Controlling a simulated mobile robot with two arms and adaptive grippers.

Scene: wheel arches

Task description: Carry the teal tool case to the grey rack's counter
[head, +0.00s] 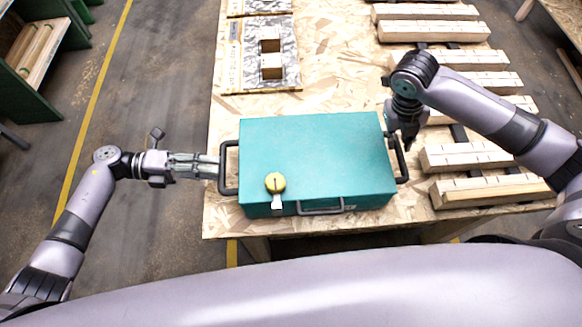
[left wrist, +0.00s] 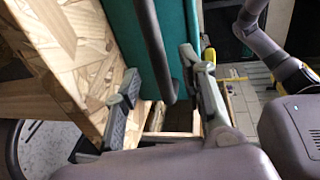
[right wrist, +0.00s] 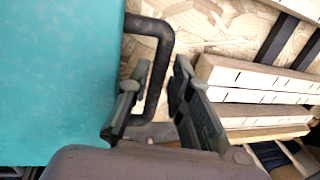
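The teal tool case (head: 315,155) lies flat near the front edge of a chipboard table, with a yellow round tag at its front and a black handle on each side. My left gripper (head: 213,165) is at the left handle (head: 228,168); in the left wrist view its fingers (left wrist: 165,92) are apart, with the handle bar (left wrist: 153,45) between them in the picture. My right gripper (head: 404,138) is at the right handle; in the right wrist view its open fingers (right wrist: 157,88) stand either side of the handle bar (right wrist: 160,65). I cannot make out the grey rack's counter.
The chipboard table (head: 340,85) holds a silver foil-faced panel (head: 270,55) behind the case. Stacked light wooden bars (head: 465,155) lie to the right, close to my right arm. A green shelf unit (head: 35,65) stands at the far left. The floor between is clear.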

